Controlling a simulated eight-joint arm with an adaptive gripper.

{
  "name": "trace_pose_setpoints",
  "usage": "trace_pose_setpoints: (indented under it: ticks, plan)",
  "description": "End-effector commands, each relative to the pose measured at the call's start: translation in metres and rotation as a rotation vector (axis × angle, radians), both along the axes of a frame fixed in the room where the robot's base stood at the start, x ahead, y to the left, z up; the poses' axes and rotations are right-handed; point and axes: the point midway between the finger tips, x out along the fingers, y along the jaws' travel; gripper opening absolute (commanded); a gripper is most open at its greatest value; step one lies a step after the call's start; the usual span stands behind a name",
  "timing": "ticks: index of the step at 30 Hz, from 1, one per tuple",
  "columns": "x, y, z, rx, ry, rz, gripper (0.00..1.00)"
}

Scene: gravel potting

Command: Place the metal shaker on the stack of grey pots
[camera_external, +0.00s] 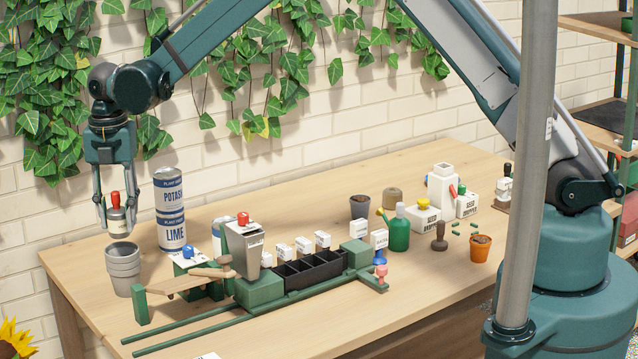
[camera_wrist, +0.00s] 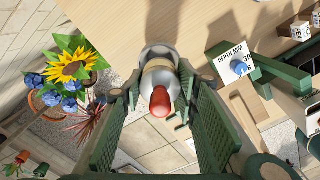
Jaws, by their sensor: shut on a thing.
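The metal shaker (camera_external: 117,218) has a red top and a pale label, and hangs upright in my gripper (camera_external: 117,230). In the wrist view the shaker (camera_wrist: 158,78) sits between both fingers, its red top facing the camera. The stack of grey pots (camera_external: 123,270) stands at the table's left end, directly below the shaker in the external view. Part of a grey rim (camera_wrist: 152,49) shows behind the shaker in the wrist view; the shaker hides most of it. I cannot tell whether the shaker's base touches the top pot.
A green rail frame with a metal hopper (camera_external: 245,248) and black tray (camera_external: 310,270) fills the table's middle. A sunflower (camera_wrist: 70,66) is beyond the table edge.

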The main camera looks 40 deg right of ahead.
Motion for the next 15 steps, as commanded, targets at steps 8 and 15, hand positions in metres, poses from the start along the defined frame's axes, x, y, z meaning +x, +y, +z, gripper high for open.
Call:
trace_pose_setpoints:
  ticks: [8, 15]
  plan:
    - [0.000, 0.000, -0.028, 0.000, 0.000, 0.000, 0.17]
    - [0.000, 0.000, -0.033, 0.000, 0.000, 0.000, 0.17]
